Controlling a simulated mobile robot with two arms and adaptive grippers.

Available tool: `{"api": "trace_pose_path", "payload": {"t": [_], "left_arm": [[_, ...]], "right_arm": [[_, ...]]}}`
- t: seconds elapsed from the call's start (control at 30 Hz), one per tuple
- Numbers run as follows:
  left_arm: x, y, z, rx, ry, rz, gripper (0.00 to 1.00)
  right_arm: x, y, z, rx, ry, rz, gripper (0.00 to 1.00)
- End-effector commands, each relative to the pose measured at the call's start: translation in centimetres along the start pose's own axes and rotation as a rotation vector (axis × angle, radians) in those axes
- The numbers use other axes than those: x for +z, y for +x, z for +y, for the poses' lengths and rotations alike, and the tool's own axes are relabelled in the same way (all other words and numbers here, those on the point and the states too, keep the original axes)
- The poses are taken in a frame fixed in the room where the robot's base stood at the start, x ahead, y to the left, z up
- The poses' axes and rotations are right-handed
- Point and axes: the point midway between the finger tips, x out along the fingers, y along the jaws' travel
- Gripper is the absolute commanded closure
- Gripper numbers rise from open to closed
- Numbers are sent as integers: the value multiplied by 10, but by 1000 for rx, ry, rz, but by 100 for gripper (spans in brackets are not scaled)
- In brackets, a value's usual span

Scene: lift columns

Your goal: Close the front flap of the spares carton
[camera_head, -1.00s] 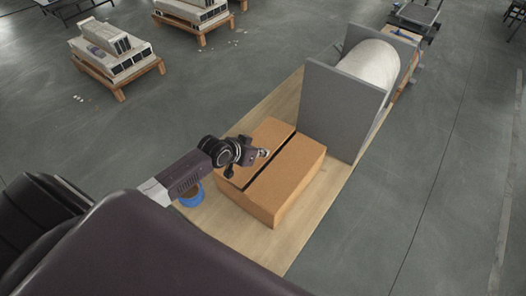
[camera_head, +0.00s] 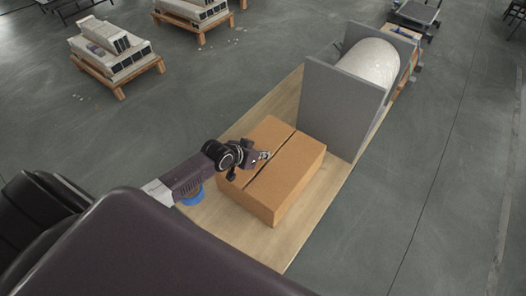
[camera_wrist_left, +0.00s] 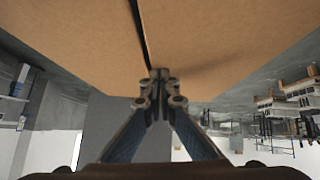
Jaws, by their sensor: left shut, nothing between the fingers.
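The spares carton (camera_head: 290,187) is a brown cardboard box on a light wooden bench top. Two top flaps lie nearly flat, with a thin dark gap between them. My left gripper (camera_head: 265,155) is shut and empty at the carton's top, over the far-left flap (camera_head: 267,135). In the left wrist view its closed fingertips (camera_wrist_left: 159,75) are at the gap, against or very close to the cardboard (camera_wrist_left: 220,40); I cannot tell whether they touch. The near-left corner of the carton is partly hidden by my left arm. My right gripper is not in view.
A grey upright panel (camera_head: 335,105) stands just behind the carton, with a white roll (camera_head: 370,62) beyond it. A blue ring-shaped item (camera_head: 192,196) lies on the bench (camera_head: 225,218), mostly behind my arm. Pallets (camera_head: 120,72) stand far off on the floor.

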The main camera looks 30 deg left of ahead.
Motion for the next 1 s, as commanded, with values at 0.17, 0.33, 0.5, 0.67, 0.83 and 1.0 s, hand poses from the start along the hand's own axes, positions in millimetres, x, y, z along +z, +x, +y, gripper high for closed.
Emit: {"api": "trace_pose_path", "payload": {"t": [0.17, 0.33, 0.5, 0.67, 0.83, 1.0], "left_arm": [[-4, -5, 1, 0, 0, -4, 100], [-10, -11, 2, 0, 0, -3, 100], [-11, -12, 2, 0, 0, -3, 100], [-22, -20, 4, 0, 0, -2, 100], [-42, -34, 8, 0, -1, -2, 100], [-40, -51, 9, 0, 1, -3, 100]], "right_arm": [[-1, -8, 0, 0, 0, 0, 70], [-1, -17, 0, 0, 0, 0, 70], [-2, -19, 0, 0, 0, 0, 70], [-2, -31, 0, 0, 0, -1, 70], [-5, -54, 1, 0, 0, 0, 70], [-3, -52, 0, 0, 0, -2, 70]]}}
